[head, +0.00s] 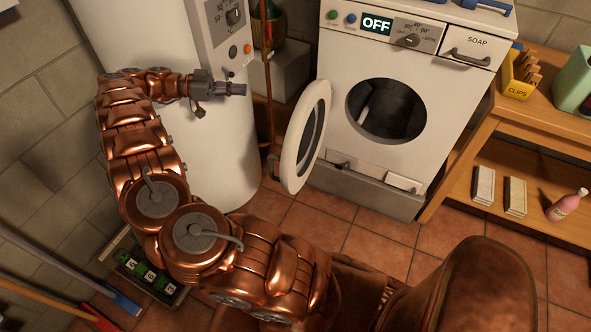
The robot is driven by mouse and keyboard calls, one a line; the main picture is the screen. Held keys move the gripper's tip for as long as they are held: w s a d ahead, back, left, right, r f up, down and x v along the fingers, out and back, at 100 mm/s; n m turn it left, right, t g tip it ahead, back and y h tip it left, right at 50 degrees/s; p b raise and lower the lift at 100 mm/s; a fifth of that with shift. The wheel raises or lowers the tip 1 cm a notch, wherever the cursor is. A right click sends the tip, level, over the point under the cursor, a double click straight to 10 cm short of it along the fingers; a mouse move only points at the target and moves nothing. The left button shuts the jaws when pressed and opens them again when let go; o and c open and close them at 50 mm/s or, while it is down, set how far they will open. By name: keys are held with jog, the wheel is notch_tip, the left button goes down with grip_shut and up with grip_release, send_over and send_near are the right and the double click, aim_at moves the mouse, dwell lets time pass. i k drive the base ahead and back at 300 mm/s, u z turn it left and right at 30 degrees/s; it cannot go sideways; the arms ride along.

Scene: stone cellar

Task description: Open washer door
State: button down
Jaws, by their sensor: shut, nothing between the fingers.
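The white washer (348,118) stands at the upper right in the head view, its display reading OFF. Its round door (290,152) is swung out to the left on the washer's left side, and the dark drum opening (386,108) is uncovered. My gripper (243,89) is shut and empty. It is to the left of the door, apart from it, in front of the tall white cylinder. My copper arm reaches up the left side of the view.
The tall white cylinder (215,150) with a dial panel stands behind my gripper. A wooden shelf (455,190) with a yellow clips box (521,74) and a pink bottle (567,204) is at the right. Brooms lean at lower left. Tiled floor (380,245) before the washer is clear.

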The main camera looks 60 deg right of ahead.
aim_at(304, 138)
jog(key=k, duration=1)
